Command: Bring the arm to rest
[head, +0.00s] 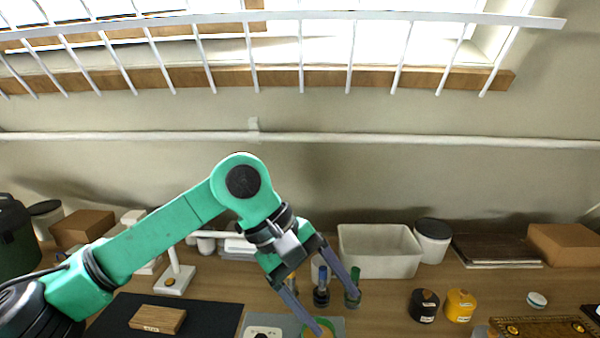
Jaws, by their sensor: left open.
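My left arm, green with black joints, comes in from the left and bends down at a raised elbow. My left gripper (337,315) hangs open over the table, its two dark fingers apart, with nothing seen held between them. A small dark bottle with a blue top (321,292) shows between the fingers, and a green-topped one (353,287) stands by the right fingertip. The left fingertip overlaps a green ring-shaped thing (328,327) on a grey mat; I cannot tell if it touches. My right gripper is not in view.
A white bin (380,250) stands behind the gripper. A black jar (423,305) and a yellow jar (460,305) stand to the right. A wooden block (158,319) lies on a black mat (215,317). A cardboard box (565,246) is at far right.

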